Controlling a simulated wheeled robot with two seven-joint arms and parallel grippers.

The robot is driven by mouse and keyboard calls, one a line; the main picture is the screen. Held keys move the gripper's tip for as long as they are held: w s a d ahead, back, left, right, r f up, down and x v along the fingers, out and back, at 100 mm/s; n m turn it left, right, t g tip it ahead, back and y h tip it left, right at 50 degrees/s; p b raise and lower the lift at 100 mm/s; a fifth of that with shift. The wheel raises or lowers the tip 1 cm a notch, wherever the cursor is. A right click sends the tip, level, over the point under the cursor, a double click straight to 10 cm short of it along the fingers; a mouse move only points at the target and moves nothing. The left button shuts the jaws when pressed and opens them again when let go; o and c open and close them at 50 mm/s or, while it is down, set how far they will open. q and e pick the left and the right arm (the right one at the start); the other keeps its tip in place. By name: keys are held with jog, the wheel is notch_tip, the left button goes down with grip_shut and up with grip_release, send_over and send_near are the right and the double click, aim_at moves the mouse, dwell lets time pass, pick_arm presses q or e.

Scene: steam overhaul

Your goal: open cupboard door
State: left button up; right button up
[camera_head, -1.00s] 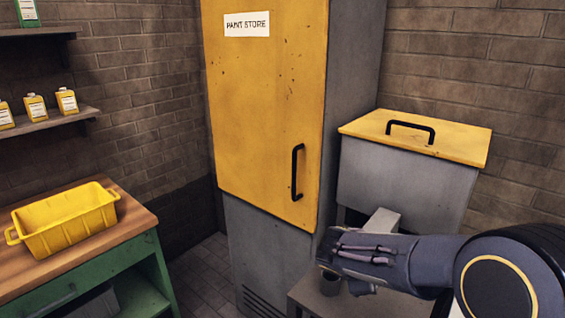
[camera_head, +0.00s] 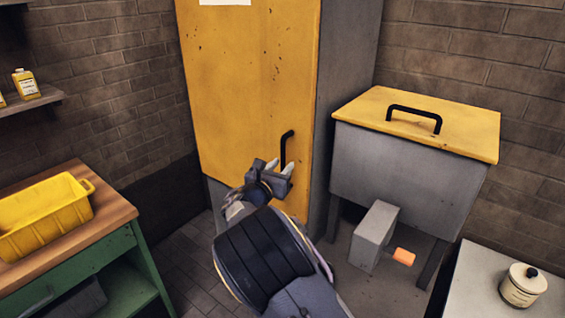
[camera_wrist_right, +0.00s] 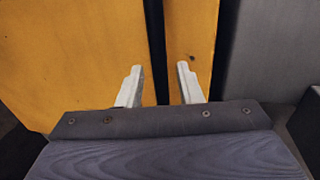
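The yellow cupboard door (camera_head: 235,80) appears shut on its grey cupboard (camera_head: 345,75). Its upright black bar handle (camera_head: 287,140) sits near the door's right edge. My right gripper (camera_head: 280,168) is at the lower part of this handle. In the right wrist view, the two pale fingers of the right gripper (camera_wrist_right: 158,85) are apart, one on each side of the black handle (camera_wrist_right: 155,45), with gaps showing. The handle's lower end is hidden behind the gripper. My left gripper is not in view.
A grey bin (camera_head: 405,165) with a yellow lid stands right of the cupboard. A wooden-topped green bench (camera_head: 115,205) with a yellow crate (camera_head: 50,233) is at left. A white jar (camera_head: 522,285) stands on a surface at lower right. Floor shows between bench and cupboard.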

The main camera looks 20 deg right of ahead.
jog(key=shift+w+d, duration=0.45)
jog(key=shift+w, duration=0.05)
grip_shut()
